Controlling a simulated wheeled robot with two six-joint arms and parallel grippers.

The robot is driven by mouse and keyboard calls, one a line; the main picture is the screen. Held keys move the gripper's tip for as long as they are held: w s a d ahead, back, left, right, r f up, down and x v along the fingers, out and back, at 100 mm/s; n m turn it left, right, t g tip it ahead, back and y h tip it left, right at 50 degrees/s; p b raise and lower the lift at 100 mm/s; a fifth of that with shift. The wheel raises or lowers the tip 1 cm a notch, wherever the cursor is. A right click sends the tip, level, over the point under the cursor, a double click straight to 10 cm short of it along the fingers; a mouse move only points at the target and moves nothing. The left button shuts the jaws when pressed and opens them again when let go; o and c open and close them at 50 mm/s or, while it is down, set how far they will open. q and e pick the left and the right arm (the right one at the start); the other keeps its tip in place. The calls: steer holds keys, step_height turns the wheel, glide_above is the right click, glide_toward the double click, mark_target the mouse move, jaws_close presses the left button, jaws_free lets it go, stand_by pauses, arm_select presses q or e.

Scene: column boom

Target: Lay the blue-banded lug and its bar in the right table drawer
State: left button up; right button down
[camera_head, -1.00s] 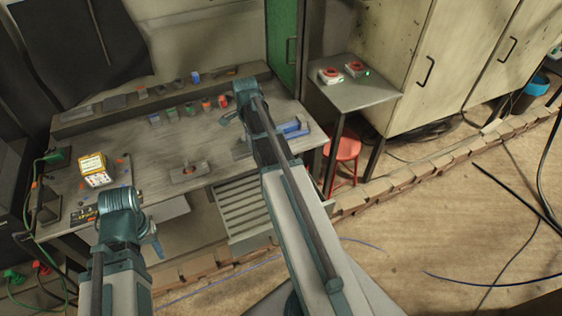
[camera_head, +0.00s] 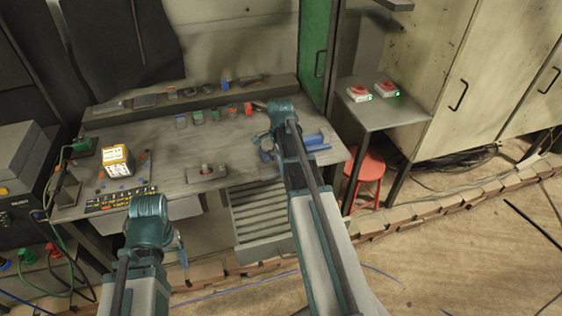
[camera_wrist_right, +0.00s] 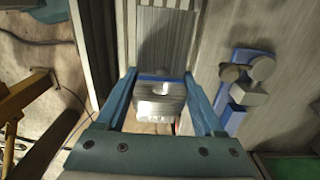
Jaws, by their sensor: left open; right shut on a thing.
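My right gripper (camera_wrist_right: 163,103) is shut on the blue-banded lug (camera_wrist_right: 160,96), a shiny metal block with a blue stripe across its far edge. I cannot make out the bar separately. In the head view my right gripper (camera_head: 264,142) is over the right part of the table, and the lug is too hidden to tell there. The right table drawer (camera_head: 262,210) stands pulled out below the table's front edge, with a ribbed, empty-looking inside. My right forearm passes over its right side. My left gripper (camera_head: 182,250) is open and empty, in front of the table.
The workbench (camera_head: 165,155) carries a yellow-and-white box (camera_head: 117,161), a small red-marked fixture (camera_head: 206,171) and several small blocks along its back. A blue holder with metal pieces (camera_wrist_right: 240,88) lies right of the gripper. A red stool (camera_head: 366,172) stands under the side table (camera_head: 385,110).

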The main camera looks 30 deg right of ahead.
steer(key=shift+r, duration=0.5)
arm_select(q)
steer(key=shift+r, duration=0.35)
arm_select(e)
steer(key=shift+f, duration=0.2)
arm_select(q)
steer(key=shift+f, duration=0.2)
arm_select(e)
steer(key=shift+f, duration=0.2)
arm_select(q)
step_height(320, 180, down, 24)
steer(key=b, duration=2.4)
steer(key=shift+r, duration=0.15)
arm_select(e)
step_height(320, 180, down, 24)
steer(key=shift+r, duration=0.15)
jaws_free()
steer(key=shift+r, duration=0.1)
arm_select(q)
step_height(320, 180, up, 14)
steer(key=p, duration=1.3)
steer(key=shift+p, duration=0.35)
arm_select(e)
step_height(320, 180, up, 14)
